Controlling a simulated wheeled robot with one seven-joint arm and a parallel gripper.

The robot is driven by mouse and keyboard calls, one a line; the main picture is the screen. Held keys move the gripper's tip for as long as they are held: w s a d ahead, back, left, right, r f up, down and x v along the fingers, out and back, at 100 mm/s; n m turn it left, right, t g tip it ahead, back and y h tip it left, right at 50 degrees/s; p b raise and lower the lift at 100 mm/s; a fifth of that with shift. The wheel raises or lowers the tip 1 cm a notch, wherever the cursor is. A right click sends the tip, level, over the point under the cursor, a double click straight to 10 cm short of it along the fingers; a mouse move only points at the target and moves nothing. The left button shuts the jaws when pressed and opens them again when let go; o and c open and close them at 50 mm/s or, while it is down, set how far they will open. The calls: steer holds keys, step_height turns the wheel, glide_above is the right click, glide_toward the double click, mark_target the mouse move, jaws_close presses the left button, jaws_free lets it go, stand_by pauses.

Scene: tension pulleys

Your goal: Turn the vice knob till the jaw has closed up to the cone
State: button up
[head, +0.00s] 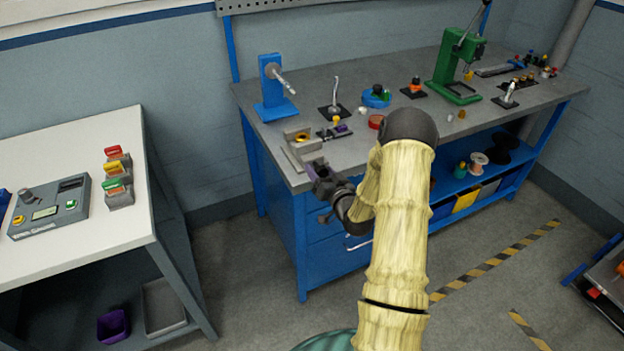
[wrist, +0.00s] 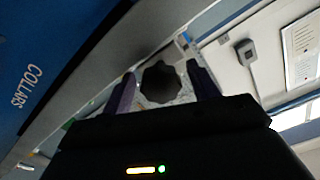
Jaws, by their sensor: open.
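The vice (head: 297,152) is a beige-grey block near the front left corner of the blue workbench, with a yellowish round part (head: 302,137) on it that may be the cone. The gap between jaw and cone is too small to make out. My gripper (head: 318,167) is at the bench's front edge, just in front of the vice, and covers the knob in the head view. In the wrist view, the dark faceted knob (wrist: 160,82) shows between the two purple fingers of my open gripper (wrist: 164,86). A gap shows on each side of it; how deep the fingers reach is unclear.
A small device with a purple part (head: 338,130) lies right beside the vice. A blue stand (head: 272,95) is behind it. A red round part (head: 376,121) and a green press (head: 458,70) stand further right. A white table (head: 100,215) is at the left, with open floor between.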

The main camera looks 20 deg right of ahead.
steer(key=n+p, duration=0.2)
steer(key=n, duration=0.3)
steer(key=shift+r, duration=0.15)
steer(key=s+b, duration=0.5)
steer(key=s, duration=1.3)
steer(key=w+a+r+n+g+p, duration=0.2)
steer(key=w+a+r+g+p, duration=0.25)
steer(key=r+g+p, duration=0.35)
steer(key=s+a+r+m+g+h+p, duration=0.1)
steer(key=s+a+r+m+g+p, duration=0.1)
steer(key=s+a+r+g+p, duration=0.3)
steer(key=s+a+r+p, duration=0.3)
steer(key=a+r+p, duration=0.1)
steer(key=r, duration=0.2)
steer(key=shift+s+r, duration=0.2)
steer(key=shift+r, duration=0.05)
steer(key=shift+f, duration=0.1)
